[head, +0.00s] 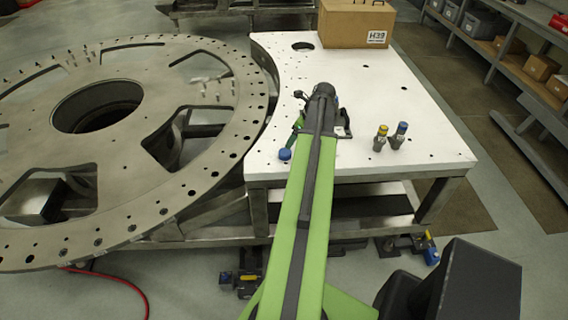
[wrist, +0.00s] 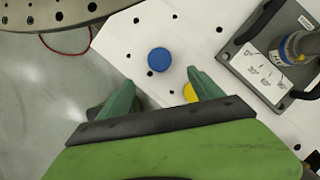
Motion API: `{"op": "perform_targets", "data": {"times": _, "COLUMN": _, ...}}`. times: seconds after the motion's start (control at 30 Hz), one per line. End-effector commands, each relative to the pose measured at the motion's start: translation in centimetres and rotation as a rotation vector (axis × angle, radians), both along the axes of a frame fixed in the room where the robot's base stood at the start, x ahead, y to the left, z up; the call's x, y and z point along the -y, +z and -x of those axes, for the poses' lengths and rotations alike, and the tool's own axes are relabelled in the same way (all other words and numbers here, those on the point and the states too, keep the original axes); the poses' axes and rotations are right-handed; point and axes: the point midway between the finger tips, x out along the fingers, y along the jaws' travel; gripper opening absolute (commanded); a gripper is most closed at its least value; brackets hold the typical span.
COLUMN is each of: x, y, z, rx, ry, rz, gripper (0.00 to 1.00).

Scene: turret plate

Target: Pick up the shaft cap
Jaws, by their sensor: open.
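A round blue cap (head: 284,154), which looks like the shaft cap, sits near the left front edge of the white table. In the wrist view the blue cap (wrist: 159,60) lies beyond the fingertips, roughly in line with the gap between them, and nothing touches it. My gripper (wrist: 160,88) is open and empty, its two green fingers apart. In the head view my gripper (head: 296,127) is mostly hidden by my arm, just above and right of the cap. A yellow round thing (wrist: 190,92) is partly hidden behind the right finger.
Yellow-topped (head: 381,138) and blue-topped (head: 398,136) cylinders stand on the white table (head: 440,150). A cardboard box (head: 355,24) stands at the back. A large turret plate (head: 130,170) is at left.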

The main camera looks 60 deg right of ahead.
Motion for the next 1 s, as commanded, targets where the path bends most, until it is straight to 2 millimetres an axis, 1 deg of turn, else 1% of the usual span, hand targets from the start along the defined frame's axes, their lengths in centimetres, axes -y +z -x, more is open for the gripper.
{"op": "perform_targets", "data": {"times": 0.03, "x": 0.1, "y": -2.3, "z": -0.5, "rx": 0.000, "ry": 0.001, "rz": 0.000, "gripper": 0.75}}
{"op": "perform_targets", "data": {"times": 0.1, "x": 0.1, "y": -3.7, "z": -1.1, "rx": 0.000, "ry": 0.002, "rz": 0.001, "gripper": 0.75}}
{"op": "perform_targets", "data": {"times": 0.2, "x": 0.1, "y": -5.0, "z": -1.8, "rx": 0.000, "ry": 0.003, "rz": 0.001, "gripper": 0.75}}
{"op": "perform_targets", "data": {"times": 0.27, "x": 0.1, "y": -5.1, "z": -2.0, "rx": 0.000, "ry": 0.001, "rz": 0.002, "gripper": 0.75}}
{"op": "perform_targets", "data": {"times": 0.37, "x": 0.1, "y": -4.9, "z": -2.1, "rx": 0.000, "ry": 0.001, "rz": 0.001, "gripper": 0.75}}
{"op": "perform_targets", "data": {"times": 0.47, "x": 0.1, "y": -5.4, "z": -2.2, "rx": 0.000, "ry": 0.002, "rz": 0.001, "gripper": 0.75}}
{"op": "perform_targets", "data": {"times": 0.7, "x": 0.1, "y": -9.3, "z": -3.8, "rx": -0.001, "ry": 0.004, "rz": 0.001, "gripper": 0.75}}
{"op": "perform_targets", "data": {"times": 0.73, "x": 0.1, "y": -9.7, "z": -4.0, "rx": -0.001, "ry": 0.004, "rz": 0.001, "gripper": 0.75}}
{"op": "perform_targets", "data": {"times": 0.8, "x": 0.1, "y": -9.9, "z": -4.2, "rx": -0.001, "ry": 0.003, "rz": 0.001, "gripper": 0.75}}
{"op": "perform_targets", "data": {"times": 0.97, "x": 0.1, "y": -9.5, "z": -4.2, "rx": -0.001, "ry": 0.002, "rz": 0.001, "gripper": 0.75}}
{"op": "perform_targets", "data": {"times": 1.0, "x": 0.1, "y": -9.5, "z": -4.2, "rx": -0.001, "ry": 0.003, "rz": 0.001, "gripper": 0.74}}
